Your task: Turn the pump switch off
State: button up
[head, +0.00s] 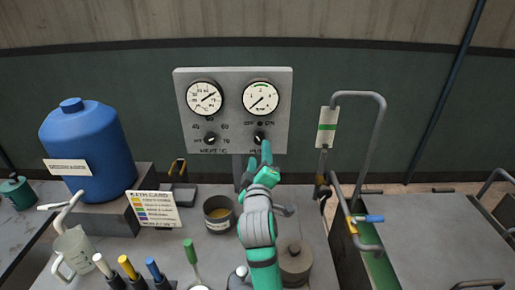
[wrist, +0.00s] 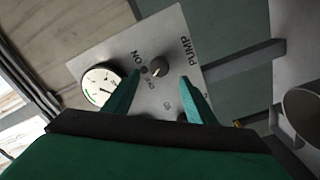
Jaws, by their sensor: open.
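The pump switch is a dark round knob (head: 259,138) at the lower right of the grey gauge panel (head: 233,76), under the right gauge. My gripper (head: 266,152) is just in front of it in the head view and partly covers the PUMP label. In the wrist view the pump knob (wrist: 158,67) lies beyond the fingertips, between their lines, with OFF, ON and PUMP lettering around it. My gripper (wrist: 163,80) is open there with nothing between its fingers, and it appears apart from the knob. The knob's exact pointing is too small to tell.
A second knob (head: 210,139) sits on the panel's left. Below stand a dark cup (head: 219,222), a lidded pot (head: 294,262) and several coloured-handled tools. A blue tank (head: 88,150) and a card (head: 154,209) are at left. A bent pipe (head: 378,120) rises at right.

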jog(key=s, duration=0.4)
dwell(0.3)
